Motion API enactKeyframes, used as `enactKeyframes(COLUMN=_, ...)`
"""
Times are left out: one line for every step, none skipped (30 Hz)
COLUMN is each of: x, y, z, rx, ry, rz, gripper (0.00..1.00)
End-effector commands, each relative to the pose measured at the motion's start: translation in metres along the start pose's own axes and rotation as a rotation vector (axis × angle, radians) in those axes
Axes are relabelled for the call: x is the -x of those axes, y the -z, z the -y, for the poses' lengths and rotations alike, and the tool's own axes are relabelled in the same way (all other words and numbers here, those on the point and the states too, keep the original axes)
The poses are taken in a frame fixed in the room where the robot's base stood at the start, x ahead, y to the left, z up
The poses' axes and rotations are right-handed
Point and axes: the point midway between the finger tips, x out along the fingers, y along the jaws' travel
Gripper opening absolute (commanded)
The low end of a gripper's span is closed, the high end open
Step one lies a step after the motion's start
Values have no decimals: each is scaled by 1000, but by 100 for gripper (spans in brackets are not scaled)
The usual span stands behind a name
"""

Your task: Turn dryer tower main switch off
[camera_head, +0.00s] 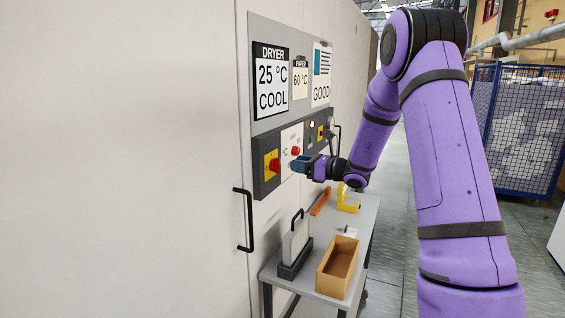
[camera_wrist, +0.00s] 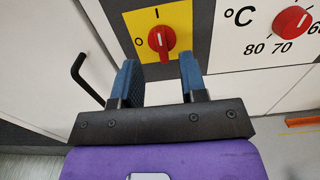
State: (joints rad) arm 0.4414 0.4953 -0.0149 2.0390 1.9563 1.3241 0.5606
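The main switch (camera_wrist: 161,41) is a red rotary knob on a yellow plate (camera_wrist: 181,17). Its handle stands upright with its white mark toward the "I" at the top; "O" is at the left. In the head view the red knob (camera_head: 275,165) sits at the lower left of the dark control strip. My gripper (camera_wrist: 158,67) is open and empty, its two blue fingers spread left and right just short of the knob. In the head view my gripper (camera_head: 297,165) is right of the switch, in front of the panel. No contact with the knob shows.
A red temperature dial (camera_wrist: 291,20) is right of the switch. A black door handle (camera_head: 243,220) sticks out at the lower left. Below stands a grey cart (camera_head: 325,277) with a wooden box (camera_head: 323,270), a dark holder and several small items. A blue cage (camera_head: 520,135) stands farther right.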

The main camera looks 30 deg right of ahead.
Motion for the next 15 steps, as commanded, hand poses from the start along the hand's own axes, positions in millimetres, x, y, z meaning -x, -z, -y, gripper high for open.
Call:
enactKeyframes(x=-11, y=1, z=-1, rx=-1, ry=-3, rz=-1, gripper=39)
enactKeyframes(x=-16, y=1, z=-1, rx=-1, ry=-3, rz=-1, gripper=39)
enactKeyframes(x=-23, y=0, z=-1, rx=0, ry=-4, rz=0, gripper=39)
enactKeyframes(x=-28, y=0, z=-1, rx=0, ry=-3, rz=0, gripper=39)
enactKeyframes(x=-32, y=0, z=-1, rx=-1, ry=-3, rz=0, gripper=39)
enactKeyframes(x=-38, y=0, z=-1, rx=-1, ry=-2, rz=-1, gripper=39)
enactKeyframes(x=-42, y=0, z=-1, rx=0, ry=-2, rz=0, gripper=39)
enactKeyframes(x=-45, y=0, z=-1, rx=0, ry=-2, rz=0, gripper=39)
enactKeyframes(x=-49, y=0, z=-1, rx=0, ry=-2, rz=-1, gripper=39)
enactKeyframes(x=-52, y=1, z=-1, rx=-1, ry=-2, rz=-1, gripper=39)
enactKeyframes(x=-54, y=1, z=-1, rx=-1, ry=-2, rz=-1, gripper=39)
enactKeyframes(x=-57, y=1, z=-1, rx=-1, ry=-1, rz=-1, gripper=39)
enactKeyframes(x=-58, y=0, z=0, rx=0, ry=-1, rz=-1, gripper=39)
enactKeyframes(x=-60, y=0, z=0, rx=0, ry=0, rz=-1, gripper=39)
enactKeyframes(x=-61, y=0, z=0, rx=0, ry=0, rz=-1, gripper=39)
